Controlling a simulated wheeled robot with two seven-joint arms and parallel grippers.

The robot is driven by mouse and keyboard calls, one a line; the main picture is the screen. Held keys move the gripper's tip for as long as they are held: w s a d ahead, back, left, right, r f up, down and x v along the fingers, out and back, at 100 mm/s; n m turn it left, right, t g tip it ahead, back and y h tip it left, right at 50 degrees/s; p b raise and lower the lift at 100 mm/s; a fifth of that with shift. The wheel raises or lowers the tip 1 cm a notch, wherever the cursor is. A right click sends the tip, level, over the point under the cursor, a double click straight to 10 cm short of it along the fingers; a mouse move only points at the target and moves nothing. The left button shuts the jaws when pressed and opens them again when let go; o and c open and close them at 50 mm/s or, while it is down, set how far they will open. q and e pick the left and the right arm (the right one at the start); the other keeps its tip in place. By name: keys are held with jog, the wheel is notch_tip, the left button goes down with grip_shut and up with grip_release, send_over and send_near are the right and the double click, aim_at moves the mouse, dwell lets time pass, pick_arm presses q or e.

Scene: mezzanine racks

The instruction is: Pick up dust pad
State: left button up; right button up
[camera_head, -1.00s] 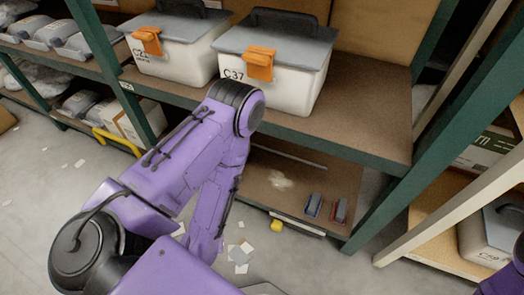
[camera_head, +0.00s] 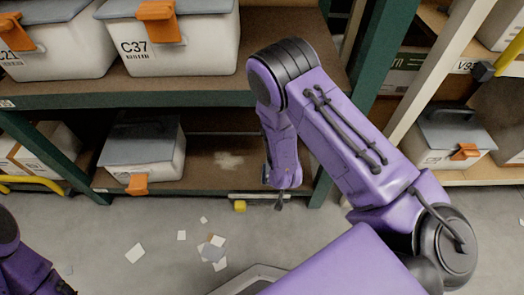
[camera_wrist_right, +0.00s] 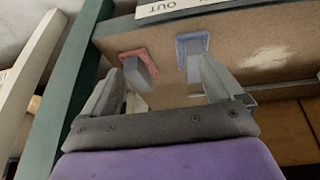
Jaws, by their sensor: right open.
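I cannot tell which is the dust pad. My right gripper (camera_wrist_right: 165,77) is open and empty.
A pale dust patch (camera_head: 229,160) marks the lower shelf (camera_head: 215,180). A grey-lidded bin (camera_head: 143,152) stands left of it. Bin C37 (camera_head: 183,45) is on the shelf above. A green post (camera_head: 372,75) rises on the right. A yellow block (camera_head: 240,206) and paper scraps (camera_head: 212,251) lie on the floor.

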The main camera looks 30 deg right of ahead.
jog(key=shift+y, duration=0.3)
jog(key=w, duration=0.2)
jog(key=w+a+b, duration=0.1)
jog(key=w, duration=0.2)
jog(key=w+b, duration=0.1)
jog(key=w, duration=0.1)
jog(key=shift+w+a+f, duration=0.25)
jog(key=shift+w, duration=0.05)
jog(key=b+x, duration=0.1)
jog(key=x, duration=0.2)
jog(key=b+x, duration=0.2)
jog(key=x, duration=0.1)
jog(key=b+x, duration=0.2)
jog(key=x, duration=0.1)
jog(key=shift+w+d+f, duration=0.15)
jog(key=shift+w+d, duration=0.35)
pick_arm(q)
notch_tip(320, 180, down, 9)
jog(key=shift+s+d, duration=0.15)
jog(key=shift+r, duration=0.1)
pick_arm(e)
jog(key=c, duration=1.2)
